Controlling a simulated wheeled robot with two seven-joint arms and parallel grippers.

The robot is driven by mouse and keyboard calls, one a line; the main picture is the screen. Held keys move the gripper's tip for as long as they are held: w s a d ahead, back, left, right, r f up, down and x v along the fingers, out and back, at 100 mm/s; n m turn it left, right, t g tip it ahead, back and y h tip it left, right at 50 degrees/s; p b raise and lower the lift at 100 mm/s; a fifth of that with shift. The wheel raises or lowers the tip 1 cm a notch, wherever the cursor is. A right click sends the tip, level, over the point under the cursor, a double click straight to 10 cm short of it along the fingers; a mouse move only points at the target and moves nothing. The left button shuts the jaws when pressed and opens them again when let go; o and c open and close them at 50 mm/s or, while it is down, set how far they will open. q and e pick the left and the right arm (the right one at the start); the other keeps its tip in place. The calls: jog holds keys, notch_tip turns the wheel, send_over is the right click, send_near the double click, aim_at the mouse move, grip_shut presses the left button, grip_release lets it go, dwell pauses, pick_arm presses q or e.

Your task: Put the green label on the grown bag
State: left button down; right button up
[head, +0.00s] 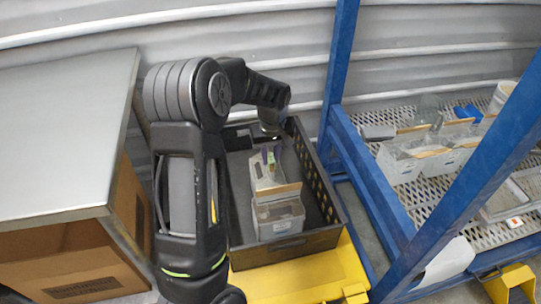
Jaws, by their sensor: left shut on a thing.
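My left arm reaches up the middle of the head view and bends down over a black crate (328,213). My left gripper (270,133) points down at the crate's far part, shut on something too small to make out. Just below it, a pale, clear bag (262,178) with dark and purplish marks sits in the crate. I cannot tell whether the gripper touches this bag. Nearer, another clear bag (278,219) with a tan top strip and greyish contents stands in the crate. I cannot make out a green label or tell which bag is grown. My right gripper is not in view.
The crate rests on a yellow platform (300,277). A grey-topped table (60,110) with a cardboard box (85,265) below stands left. A blue rack post (340,60) rises close right of the crate. The rack's mesh shelf (425,195) holds several clear bags (400,163) and containers.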

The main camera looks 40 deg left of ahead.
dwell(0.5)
pick_arm(q)
jog(key=c, duration=1.2)
grip_release()
jog(key=shift+o, duration=0.4)
jog(key=o, duration=0.5)
jog(key=shift+r, duration=0.15)
jog(key=shift+r+p, duration=2.6)
jog(key=shift+r, duration=0.8)
jog(key=shift+s+f, duration=0.1)
